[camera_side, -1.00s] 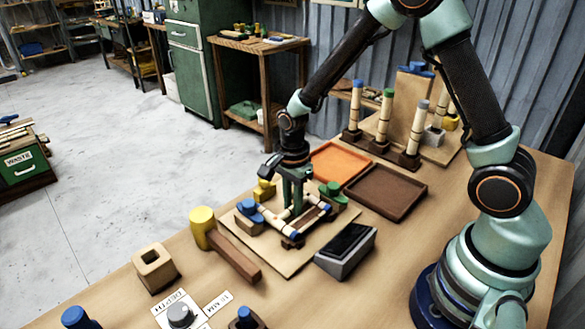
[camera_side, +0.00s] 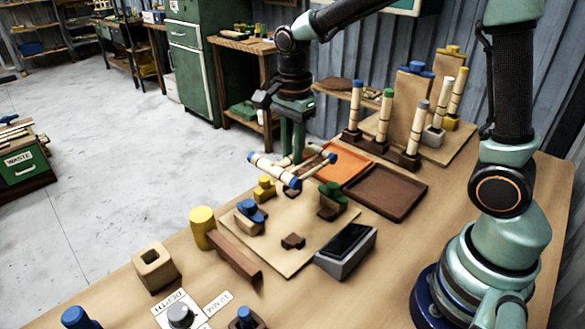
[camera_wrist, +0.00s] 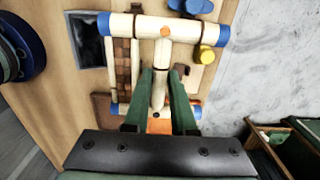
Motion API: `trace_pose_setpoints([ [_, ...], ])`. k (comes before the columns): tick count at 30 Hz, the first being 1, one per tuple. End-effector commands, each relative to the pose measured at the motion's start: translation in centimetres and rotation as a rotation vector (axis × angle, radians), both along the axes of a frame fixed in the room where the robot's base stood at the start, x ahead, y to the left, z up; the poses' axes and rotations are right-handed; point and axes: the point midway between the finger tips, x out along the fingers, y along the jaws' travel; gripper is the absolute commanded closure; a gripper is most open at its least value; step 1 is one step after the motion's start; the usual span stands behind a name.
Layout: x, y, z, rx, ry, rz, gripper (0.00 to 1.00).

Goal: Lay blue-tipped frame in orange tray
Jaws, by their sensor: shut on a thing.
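The blue-tipped frame (camera_side: 274,171), made of pale rods with blue ends, hangs in the air above the far part of the jig board. My gripper (camera_side: 292,156) is shut on it. In the wrist view my gripper's fingers (camera_wrist: 161,84) close on the frame's middle bar (camera_wrist: 159,92), with the long blue-ended rod (camera_wrist: 150,28) across the top. The orange tray (camera_side: 350,166) lies behind and right of the frame in the side view, and the frame's right end overlaps its near edge in the picture. An orange patch of it shows between the fingers in the wrist view (camera_wrist: 159,126).
A brown tray (camera_side: 385,192) lies beside the orange one. The jig board (camera_side: 285,258) carries blue, yellow and green-topped blocks. A dark-screened grey box (camera_side: 346,250) and a yellow-headed mallet (camera_side: 203,226) are nearby. Upright rods stand on a rack (camera_side: 408,160) at the back right.

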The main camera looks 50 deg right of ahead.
Motion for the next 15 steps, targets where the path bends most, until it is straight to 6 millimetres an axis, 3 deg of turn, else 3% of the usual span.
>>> trace_pose_setpoints([
  [3,0.1,0.0,2.6,0.0,-0.005,0.0,1.0],
  [9,0.1,0.0,5.0,0.0,-0.002,0.0,1.0],
  [15,1.5,-2.3,4.4,0.0,0.005,-0.007,1.0],
])
